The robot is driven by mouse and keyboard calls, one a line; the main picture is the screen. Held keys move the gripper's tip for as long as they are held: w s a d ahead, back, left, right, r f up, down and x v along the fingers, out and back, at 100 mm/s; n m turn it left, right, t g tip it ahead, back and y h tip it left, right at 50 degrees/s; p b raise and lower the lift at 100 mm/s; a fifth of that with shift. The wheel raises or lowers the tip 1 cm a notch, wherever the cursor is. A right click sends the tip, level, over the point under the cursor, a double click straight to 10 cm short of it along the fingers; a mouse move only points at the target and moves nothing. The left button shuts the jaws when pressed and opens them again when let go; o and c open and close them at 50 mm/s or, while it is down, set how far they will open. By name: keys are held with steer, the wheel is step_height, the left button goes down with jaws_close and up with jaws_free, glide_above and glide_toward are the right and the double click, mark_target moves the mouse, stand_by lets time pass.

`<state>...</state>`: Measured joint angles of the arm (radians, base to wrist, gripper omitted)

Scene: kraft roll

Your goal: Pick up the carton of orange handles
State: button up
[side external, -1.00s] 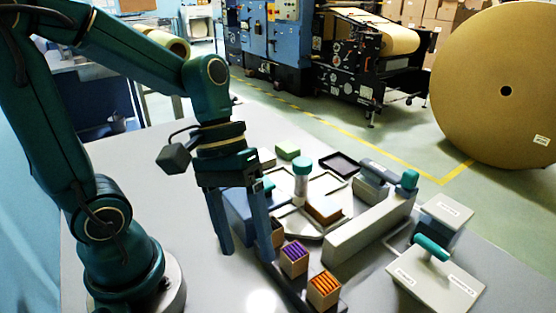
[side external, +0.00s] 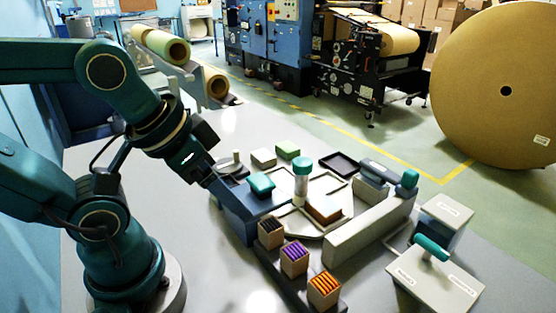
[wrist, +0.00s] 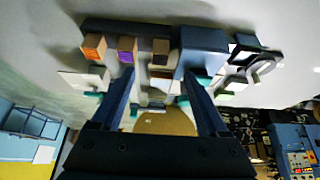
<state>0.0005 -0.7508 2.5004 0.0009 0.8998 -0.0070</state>
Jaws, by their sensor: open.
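The carton of orange handles (side external: 324,291) is an open tan box with orange bars upright in it. It stands at the near right end of a dark rack, and shows at the upper left of the wrist view (wrist: 94,46). A carton of purple handles (side external: 294,259) stands beside it, then a carton of dark handles (side external: 270,234). My gripper (wrist: 158,68) is open and empty. Its fingers are spread, and the orange carton lies outside them, left of the left finger in the wrist view. In the side view my gripper is tilted, left of the cartons and apart from them.
A blue box (side external: 240,212) with a teal-topped piece stands between my wrist and the tray (side external: 338,184). A teal-capped cylinder (side external: 301,182) rises from the tray. A long grey block (side external: 368,229) lies right of it. The table left of the rack is clear.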

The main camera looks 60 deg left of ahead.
steer(key=n+g, duration=0.1)
steer(key=g, duration=0.3)
glide_toward(325, 282)
steer(key=w+a+f, duration=0.1)
steer(key=w+a, duration=0.1)
steer(key=a, duration=0.1)
steer(key=shift+m+g, duration=0.5)
steer(key=shift+g, duration=0.3)
steer(key=d+f, duration=0.2)
steer(key=f, duration=0.1)
steer(key=d+f, duration=0.1)
steer(key=f, duration=0.1)
steer(key=shift+s, duration=0.25)
steer(key=shift+s+f, duration=0.1)
steer(key=shift+f, duration=2.4)
jaws_close()
